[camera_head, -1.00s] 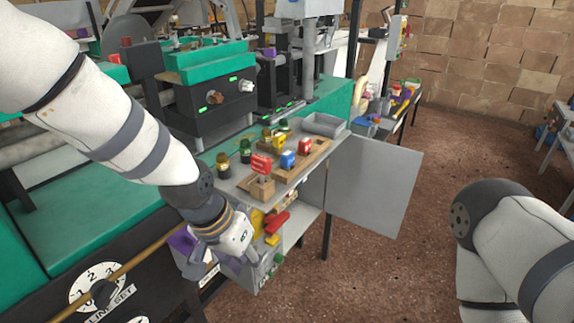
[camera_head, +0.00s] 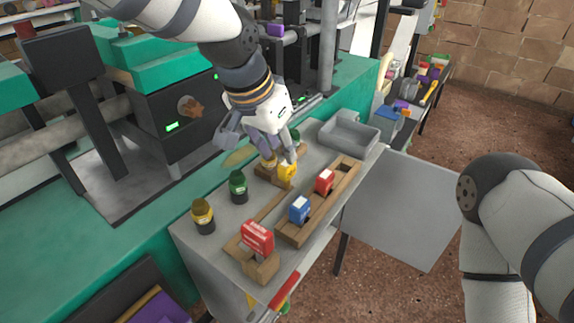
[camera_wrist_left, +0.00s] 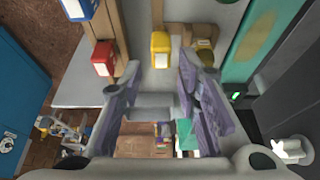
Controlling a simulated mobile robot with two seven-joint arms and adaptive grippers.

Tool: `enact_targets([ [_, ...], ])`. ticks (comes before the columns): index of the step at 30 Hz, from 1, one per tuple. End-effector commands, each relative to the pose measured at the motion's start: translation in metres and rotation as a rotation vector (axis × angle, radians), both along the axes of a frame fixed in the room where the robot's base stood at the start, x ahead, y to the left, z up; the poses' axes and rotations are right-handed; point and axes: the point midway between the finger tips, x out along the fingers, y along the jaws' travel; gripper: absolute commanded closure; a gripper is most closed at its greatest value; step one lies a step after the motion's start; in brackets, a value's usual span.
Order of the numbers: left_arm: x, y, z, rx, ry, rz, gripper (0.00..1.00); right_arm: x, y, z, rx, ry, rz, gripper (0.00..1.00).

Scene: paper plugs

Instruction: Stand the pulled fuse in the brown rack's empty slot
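The brown rack (camera_head: 316,212) holds a blue fuse (camera_head: 299,209) and a red fuse (camera_head: 325,181). A dark empty slot (camera_head: 343,167) shows toward its far end. A yellow fuse (camera_head: 287,171) stands left of the rack, beside a small wooden block. My left gripper (camera_head: 262,150) is open above the yellow fuse. In the left wrist view the yellow fuse (camera_wrist_left: 160,48) shows just beyond the gap between the open fingers (camera_wrist_left: 158,75), with nothing held. The yellow fuse's base is partly hidden. My right gripper is out of view; only its arm shows.
A larger red piece (camera_head: 258,237) stands on a wooden block at the front. Yellow-topped (camera_head: 203,214) and green (camera_head: 238,187) jars stand at the left edge. A grey tray (camera_head: 349,134) sits behind the rack. A grey panel (camera_head: 405,210) hangs at the right.

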Motion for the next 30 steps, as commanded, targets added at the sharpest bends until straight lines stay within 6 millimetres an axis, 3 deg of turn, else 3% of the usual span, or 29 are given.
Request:
enact_targets([
  [1,0.002,-0.002,-0.011,0.0,0.006,0.001,0.7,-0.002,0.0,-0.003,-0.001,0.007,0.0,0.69],
  [8,0.01,-0.007,-0.032,0.001,0.003,0.0,0.7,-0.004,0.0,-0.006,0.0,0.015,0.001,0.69],
  [13,0.02,-0.015,-0.062,0.0,0.004,0.001,0.7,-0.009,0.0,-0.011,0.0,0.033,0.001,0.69],
  [19,0.021,-0.016,-0.062,0.0,-0.002,0.0,0.7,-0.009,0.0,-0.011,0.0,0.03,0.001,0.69],
  [23,0.021,-0.016,-0.062,0.0,-0.002,0.0,0.97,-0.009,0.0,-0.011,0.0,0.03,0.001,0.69],
  [30,0.021,-0.016,-0.062,0.0,-0.002,0.0,1.0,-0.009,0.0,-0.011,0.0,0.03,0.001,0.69],
])
